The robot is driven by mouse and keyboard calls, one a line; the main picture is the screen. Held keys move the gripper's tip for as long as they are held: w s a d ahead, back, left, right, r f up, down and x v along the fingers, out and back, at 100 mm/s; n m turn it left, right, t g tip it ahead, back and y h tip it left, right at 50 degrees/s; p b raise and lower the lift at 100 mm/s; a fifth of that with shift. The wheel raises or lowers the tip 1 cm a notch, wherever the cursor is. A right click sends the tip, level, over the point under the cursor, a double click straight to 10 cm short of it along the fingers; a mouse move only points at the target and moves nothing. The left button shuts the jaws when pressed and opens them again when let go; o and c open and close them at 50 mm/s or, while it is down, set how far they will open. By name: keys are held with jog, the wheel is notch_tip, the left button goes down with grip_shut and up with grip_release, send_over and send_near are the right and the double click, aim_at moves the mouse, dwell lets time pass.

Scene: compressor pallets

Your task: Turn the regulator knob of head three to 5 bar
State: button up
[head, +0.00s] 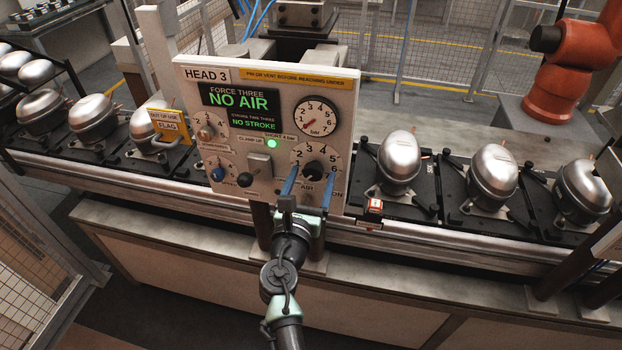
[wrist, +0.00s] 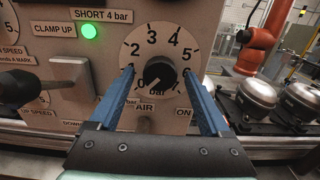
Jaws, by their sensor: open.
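The panel marked HEAD 3 (head: 207,75) faces me in the head view. Its regulator knob (head: 314,171) is black, on a white dial numbered up to 7; the wrist view shows the knob (wrist: 157,76) close up. The knob's pointer seems to lie at the lower left, near 0. My gripper (head: 310,180) is open, with its blue fingers left and right of the knob. In the wrist view the gripper (wrist: 158,75) has a visible gap on each side; I cannot tell how deep the tips reach.
The gauge (head: 317,117) above has its red needle at the low end. The display (head: 240,105) reads NO AIR and NO STROKE. A black lever knob (head: 257,180) and a blue knob (head: 218,174) sit to the left. Compressors (head: 399,160) on pallets flank the panel.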

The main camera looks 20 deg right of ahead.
grip_shut()
jog(key=shift+f, duration=0.1)
dwell(0.3)
